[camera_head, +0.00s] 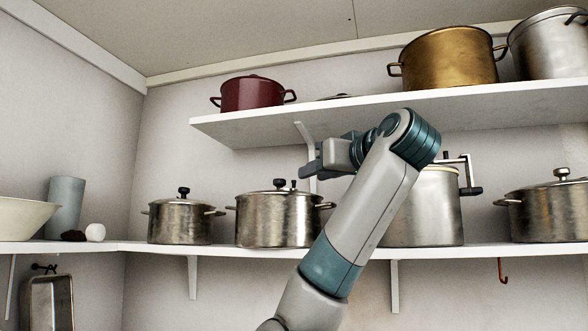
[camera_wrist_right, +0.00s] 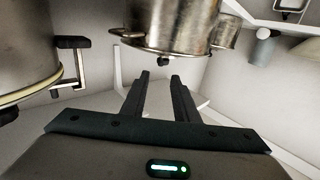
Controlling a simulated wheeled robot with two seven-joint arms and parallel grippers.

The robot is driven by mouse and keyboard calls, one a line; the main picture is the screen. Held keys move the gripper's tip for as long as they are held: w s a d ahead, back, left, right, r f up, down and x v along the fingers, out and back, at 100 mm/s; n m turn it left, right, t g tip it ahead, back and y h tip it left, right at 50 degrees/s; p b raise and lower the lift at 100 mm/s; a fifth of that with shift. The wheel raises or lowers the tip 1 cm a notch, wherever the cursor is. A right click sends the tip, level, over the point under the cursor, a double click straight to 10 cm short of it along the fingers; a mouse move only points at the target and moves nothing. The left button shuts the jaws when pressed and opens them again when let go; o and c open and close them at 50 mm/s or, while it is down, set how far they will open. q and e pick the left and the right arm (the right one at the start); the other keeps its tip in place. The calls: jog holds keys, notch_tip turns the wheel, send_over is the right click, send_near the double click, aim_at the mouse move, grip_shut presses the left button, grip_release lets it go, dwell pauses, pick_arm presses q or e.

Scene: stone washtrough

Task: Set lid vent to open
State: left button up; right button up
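A steel pot (camera_head: 272,220) with a dark lid knob (camera_head: 279,184) stands on the lower shelf, left of my right arm. A small dark upright piece (camera_head: 293,184) on its lid, right of the knob, may be the vent; its setting is too small to read. My right gripper (camera_head: 305,172) is above and right of this lid, apart from it. In the right wrist view, the picture is upside down: the pot (camera_wrist_right: 168,22) hangs at the top with a dark knob (camera_wrist_right: 163,62), beyond the fingers (camera_wrist_right: 160,76). The fingers are parted and empty. My left gripper is not in view.
A tall pot (camera_head: 425,215) with a crank (camera_head: 470,185) stands partly behind my right arm. A smaller lidded pot (camera_head: 180,222) is at left, another (camera_head: 550,213) at right. The upper shelf (camera_head: 340,116), holding a red pot (camera_head: 252,95), overhangs above. Bare wall shows between the shelves.

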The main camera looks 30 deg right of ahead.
aim_at(294, 185)
jog(key=w+p, duration=0.2)
jog(key=w, duration=0.1)
jog(key=w+p, duration=0.2)
jog(key=w, duration=0.1)
jog(key=w+p, duration=0.3)
jog(key=shift+w+d+r, duration=0.1)
jog(key=shift+d+r, duration=0.05)
jog(key=shift+d, duration=0.25)
jog(key=shift+w+d+p, duration=0.2)
jog(key=shift+w+p, duration=0.25)
jog(key=shift+w, duration=0.25)
jog(key=shift+c, duration=0.6)
grip_shut()
